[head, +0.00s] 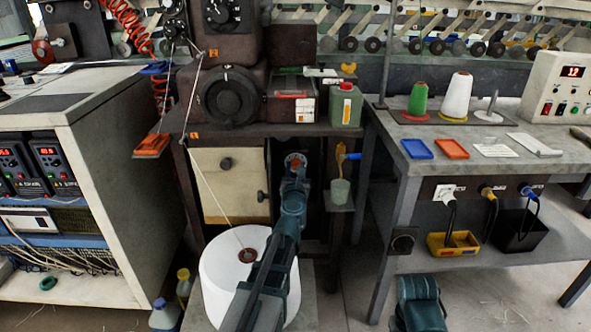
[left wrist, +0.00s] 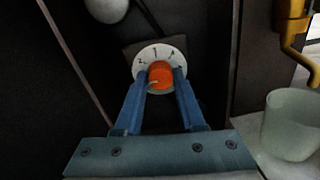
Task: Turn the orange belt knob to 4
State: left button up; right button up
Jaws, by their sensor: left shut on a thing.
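The orange belt knob (left wrist: 159,70) sits in the middle of a round white dial (left wrist: 147,54) with dark marks, on a dark panel. Some numerals show on the upper part of the dial, but they are too small to read surely. My left gripper (left wrist: 163,80) has its two blue fingers on either side of the knob and is shut on it. In the head view my left gripper (head: 294,170) reaches into the dark space under the machine, and it mostly hides the dial there. The knob's pointer setting cannot be told.
A cup (left wrist: 289,124) stands close right of the gripper, below a yellow handle (left wrist: 294,40). In the head view a large white thread cone (head: 222,280) stands beside my left arm. A cream panel (head: 229,184) is left of the gripper; a table leg (head: 395,255) stands right.

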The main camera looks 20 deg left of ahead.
pick_arm(q)
grip_shut()
jog(key=m, duration=1.3)
jog(key=m+g+y, duration=0.1)
jog(key=m, duration=1.2)
jog(key=shift+d+m+p, duration=0.15)
jog(key=shift+m+p, duration=0.15)
jog(key=shift+p, duration=0.05)
dwell(0.3)
jog(key=o, duration=0.9)
grip_release()
